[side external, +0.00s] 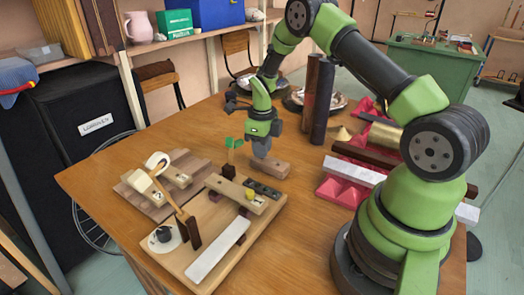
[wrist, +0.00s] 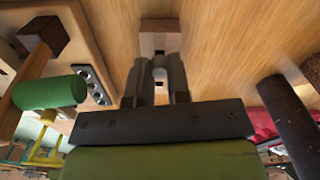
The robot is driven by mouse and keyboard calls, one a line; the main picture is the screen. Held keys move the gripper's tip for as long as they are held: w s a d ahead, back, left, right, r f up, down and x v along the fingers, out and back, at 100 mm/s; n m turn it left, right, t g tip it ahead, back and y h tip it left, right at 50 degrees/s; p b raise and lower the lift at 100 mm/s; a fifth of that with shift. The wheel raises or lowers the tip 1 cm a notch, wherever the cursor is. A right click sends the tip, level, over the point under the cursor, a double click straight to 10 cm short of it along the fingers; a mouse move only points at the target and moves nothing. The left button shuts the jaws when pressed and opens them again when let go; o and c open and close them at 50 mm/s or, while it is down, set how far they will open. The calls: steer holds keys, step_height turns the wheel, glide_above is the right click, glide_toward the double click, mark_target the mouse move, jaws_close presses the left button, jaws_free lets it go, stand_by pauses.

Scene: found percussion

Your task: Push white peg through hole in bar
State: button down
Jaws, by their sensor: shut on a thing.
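My gripper (side external: 262,152) points down at the short wooden bar (side external: 270,167) lying on the table right of the wooden board. In the wrist view my gripper's two dark fingers (wrist: 160,72) are closed around the small white peg (wrist: 159,63). The bar (wrist: 160,26) shows beyond the fingertips, with a dark spot near the peg. The peg's lower end is hidden, so I cannot tell whether it is in the hole or just above it. In the side view the peg is hidden by my gripper.
Left of my gripper stands a green-headed mallet (wrist: 50,92), near a dark strip with holes (side external: 262,188). The board (side external: 190,268) carries wooden bars, a white bar (side external: 217,250) and a mallet.

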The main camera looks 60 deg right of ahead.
step_height(320, 180, up, 17)
steer(key=a+n, duration=0.9)
steer(key=a, duration=0.7)
steer(key=f, duration=0.5)
steer(key=shift+w+d+f, duration=0.15)
steer(key=shift+w+f, duration=0.05)
steer(key=shift+w, duration=0.05)
steer(key=shift+f, duration=0.1)
steer(key=shift+f, duration=2.8)
steer(key=shift+f, duration=1.85)
